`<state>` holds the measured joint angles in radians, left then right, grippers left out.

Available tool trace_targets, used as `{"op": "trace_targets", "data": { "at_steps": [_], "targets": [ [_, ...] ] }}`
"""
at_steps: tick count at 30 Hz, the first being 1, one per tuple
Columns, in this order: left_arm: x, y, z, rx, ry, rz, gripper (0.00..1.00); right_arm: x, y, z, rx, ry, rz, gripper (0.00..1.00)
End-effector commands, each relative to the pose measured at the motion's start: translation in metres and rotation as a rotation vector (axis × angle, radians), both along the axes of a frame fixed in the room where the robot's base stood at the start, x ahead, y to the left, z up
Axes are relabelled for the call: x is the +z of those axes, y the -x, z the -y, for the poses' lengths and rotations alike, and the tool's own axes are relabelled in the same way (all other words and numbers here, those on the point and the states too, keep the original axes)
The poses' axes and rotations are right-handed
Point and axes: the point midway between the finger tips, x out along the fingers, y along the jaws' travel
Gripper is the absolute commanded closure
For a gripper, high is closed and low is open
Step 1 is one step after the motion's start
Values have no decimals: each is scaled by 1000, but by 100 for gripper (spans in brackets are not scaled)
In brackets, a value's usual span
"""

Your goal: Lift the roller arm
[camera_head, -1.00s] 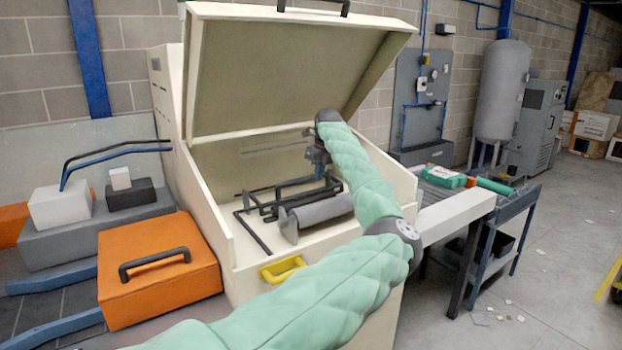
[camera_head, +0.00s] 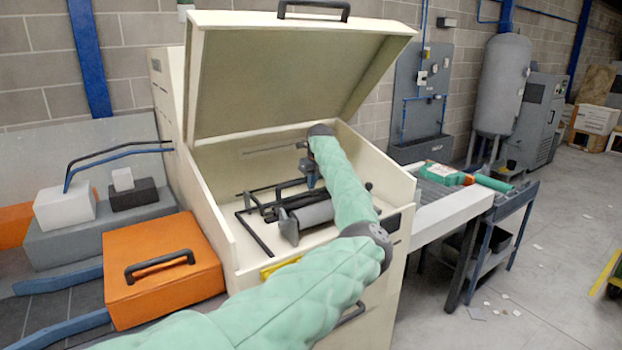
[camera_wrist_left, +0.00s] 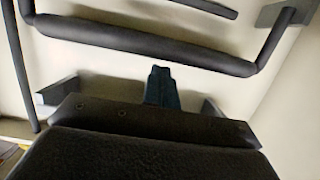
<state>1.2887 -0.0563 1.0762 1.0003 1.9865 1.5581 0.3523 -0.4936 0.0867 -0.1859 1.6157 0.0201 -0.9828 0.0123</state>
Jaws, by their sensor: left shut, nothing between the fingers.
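The roller arm, a dark bar frame (camera_head: 243,212), lies low inside the open cream machine, with a grey roller (camera_head: 311,214) at its front. My forearm hides the right part of both. My left gripper (camera_head: 311,181) points down into the machine over the frame. In the left wrist view its fingers (camera_wrist_left: 163,84) are shut and empty. There a dark bar (camera_wrist_left: 140,43) crosses above the fingertips and bends up at the right to a bracket. I see a gap in the picture between fingertips and bar; contact cannot be told. My right gripper is not in view.
The machine's lid (camera_head: 285,75) stands raised over the opening; cream side walls (camera_head: 205,205) bound it. An orange box (camera_head: 160,268) with a black handle sits at the left. A conveyor table (camera_head: 450,212) stands at the right, with open floor beyond.

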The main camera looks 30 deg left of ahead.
Motion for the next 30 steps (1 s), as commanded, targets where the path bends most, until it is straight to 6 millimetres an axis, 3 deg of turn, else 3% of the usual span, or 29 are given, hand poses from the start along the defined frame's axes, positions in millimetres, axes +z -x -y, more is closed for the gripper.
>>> {"op": "trace_targets", "data": {
  "at_steps": [6,24,30],
  "targets": [
    [4,-3,-5,-1,1,0,100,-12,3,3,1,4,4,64],
    [6,-4,-8,-1,0,1,100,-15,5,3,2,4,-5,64],
    [10,-4,-10,-1,0,0,100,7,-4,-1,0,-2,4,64]
  ]
}}
